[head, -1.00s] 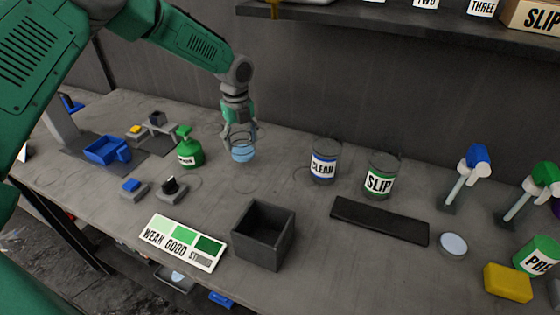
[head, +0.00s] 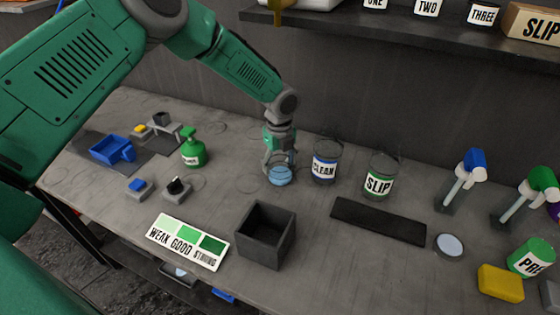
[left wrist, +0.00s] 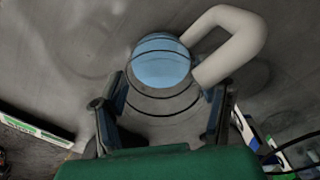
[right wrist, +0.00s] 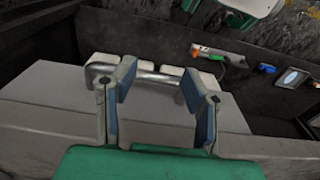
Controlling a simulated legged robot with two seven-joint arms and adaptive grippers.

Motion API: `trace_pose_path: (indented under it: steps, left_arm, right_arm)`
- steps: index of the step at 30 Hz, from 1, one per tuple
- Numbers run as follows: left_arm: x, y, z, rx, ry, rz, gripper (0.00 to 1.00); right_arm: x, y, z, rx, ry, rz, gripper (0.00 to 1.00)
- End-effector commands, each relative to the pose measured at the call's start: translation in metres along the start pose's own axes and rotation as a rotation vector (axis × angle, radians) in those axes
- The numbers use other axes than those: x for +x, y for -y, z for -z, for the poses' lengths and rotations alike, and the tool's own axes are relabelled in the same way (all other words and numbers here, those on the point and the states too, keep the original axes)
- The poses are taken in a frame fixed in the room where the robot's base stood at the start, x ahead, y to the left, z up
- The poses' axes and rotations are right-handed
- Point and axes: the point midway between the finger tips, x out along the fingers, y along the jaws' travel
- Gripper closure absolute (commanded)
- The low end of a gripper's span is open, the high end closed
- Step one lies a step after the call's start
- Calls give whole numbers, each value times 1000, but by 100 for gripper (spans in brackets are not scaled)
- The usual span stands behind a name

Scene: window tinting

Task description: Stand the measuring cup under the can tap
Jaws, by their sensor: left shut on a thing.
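The measuring cup (head: 281,176) is clear, with pale blue contents. My left gripper (head: 279,164) is shut on it, just left of the CLEAN jar. In the left wrist view the cup (left wrist: 160,62) shows between and beyond the fingers (left wrist: 162,112), with a thick white handle to the right. Whether its base touches the bench cannot be told. A brass-coloured fitting (head: 278,14), perhaps the can tap, hangs at the shelf's left end; its can is mostly out of frame. My right gripper (right wrist: 160,90) is open and empty.
The CLEAN jar (head: 324,166) and SLIP jar (head: 380,180) stand right of the cup. A green spray bottle (head: 193,152) is to the left, a dark open box (head: 265,236) in front. The shelf (head: 400,34) overhangs the back. In the right wrist view a metal bar handle (right wrist: 145,75) lies beyond the fingers.

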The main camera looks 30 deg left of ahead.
Motion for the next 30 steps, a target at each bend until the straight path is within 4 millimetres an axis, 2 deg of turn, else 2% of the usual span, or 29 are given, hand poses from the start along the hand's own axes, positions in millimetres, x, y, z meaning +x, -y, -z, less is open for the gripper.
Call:
trace_pose_path:
  steps: [8,9,10,20,30]
  left_arm:
    - [3,0,0,0,0,0,69]
    - [2,0,0,0,0,0,26]
    - [2,0,0,0,0,0,18]
    - [-4,1,0,0,1,1,18]
    - [-56,0,-1,0,1,3,18]
  right_arm:
    - [3,0,0,0,0,0,60]
    - [2,0,0,0,0,0,60]
    - [2,0,0,0,0,0,60]
    - [0,0,0,0,0,0,60]
    - [10,0,-1,0,0,0,60]
